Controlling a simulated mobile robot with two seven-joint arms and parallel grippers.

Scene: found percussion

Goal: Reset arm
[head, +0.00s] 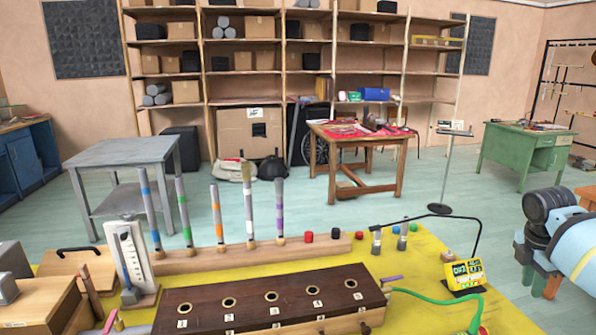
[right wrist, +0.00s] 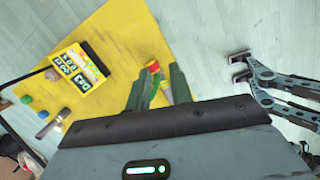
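My right arm comes in at the right edge of the head view, with its right gripper (head: 541,283) low beside the right end of the yellow table top (head: 430,255). In the right wrist view, the two green fingers of that gripper (right wrist: 160,82) stand apart. A small red and yellow piece (right wrist: 152,68) shows just ahead of and between the fingertips; I see no grip on it. The yellow table top (right wrist: 115,40) lies beyond. My left gripper is not in the head view.
A yellow box with dark labels (head: 464,270) stands near the gripper, with a thin black bent rod (head: 435,217) and green hose (head: 440,301). A dark wooden box (head: 270,300) and several striped tubes (head: 184,212) stand left. A grey jointed thing (right wrist: 280,85) shows over the floor.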

